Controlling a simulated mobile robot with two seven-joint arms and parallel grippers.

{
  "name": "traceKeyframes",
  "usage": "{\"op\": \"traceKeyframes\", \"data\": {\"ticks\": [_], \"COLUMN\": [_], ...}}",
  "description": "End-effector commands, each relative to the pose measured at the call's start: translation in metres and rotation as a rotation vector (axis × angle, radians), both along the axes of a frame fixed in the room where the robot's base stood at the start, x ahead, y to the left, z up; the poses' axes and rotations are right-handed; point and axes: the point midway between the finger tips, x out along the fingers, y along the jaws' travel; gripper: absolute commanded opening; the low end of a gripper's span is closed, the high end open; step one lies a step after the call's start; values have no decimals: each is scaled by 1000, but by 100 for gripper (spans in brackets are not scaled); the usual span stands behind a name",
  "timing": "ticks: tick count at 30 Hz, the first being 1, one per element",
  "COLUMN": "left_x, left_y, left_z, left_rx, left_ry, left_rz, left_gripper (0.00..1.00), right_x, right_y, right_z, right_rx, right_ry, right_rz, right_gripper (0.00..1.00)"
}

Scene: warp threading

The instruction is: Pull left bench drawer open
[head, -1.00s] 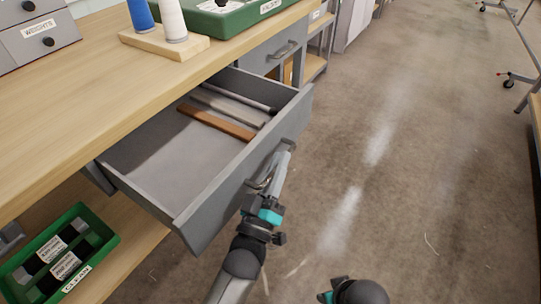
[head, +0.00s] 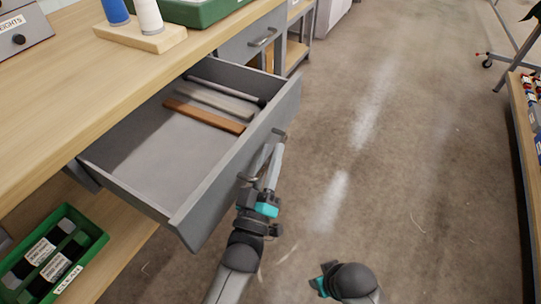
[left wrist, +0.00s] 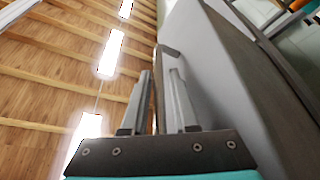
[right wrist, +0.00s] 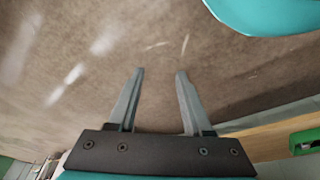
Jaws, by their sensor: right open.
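The left bench drawer (head: 216,183) is grey and stands well out from under the wooden bench top (head: 60,95). Its metal handle (head: 280,133) is on the front panel and also shows in the left wrist view (left wrist: 165,52). My left gripper (head: 271,148) is at this handle. Its fingers are spread, with the handle bar between them and a visible gap in the left wrist view (left wrist: 160,78). My right gripper (head: 318,285) hangs low over the floor, away from the drawer. It is open and empty in the right wrist view (right wrist: 160,72).
Inside the drawer lie a brown bar (head: 204,116), a grey bar (head: 215,102) and a dark rod (head: 225,90). Another closed drawer (head: 255,42) is farther along. A green bin (head: 100,240) sits on the lower shelf. The floor (head: 400,180) to the right is clear.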

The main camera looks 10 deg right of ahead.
Motion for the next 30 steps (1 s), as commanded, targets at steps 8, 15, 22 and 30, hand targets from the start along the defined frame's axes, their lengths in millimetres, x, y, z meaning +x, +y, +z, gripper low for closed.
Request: {"op": "traceKeyframes", "data": {"ticks": [8, 15, 22, 30], "left_x": [-21, -71, -112, -132], "left_y": [9, 31, 48, 57], "left_z": [-7, -25, -40, -48], "left_rx": [2, 2, 2, 0], "left_ry": [2, 5, 4, 1], "left_rz": [-1, -1, -1, -1], "left_gripper": [27, 27, 27, 27], "right_x": [-5, -19, -24, -25], "right_y": [-2, -4, -8, -9], "right_z": [-9, -29, -43, -48], "right_rx": [-4, -9, -14, -15], "right_ry": [18, 51, 54, 53], "right_rz": [-2, 1, 3, 3], "right_gripper": [50, 50, 50, 50]}}
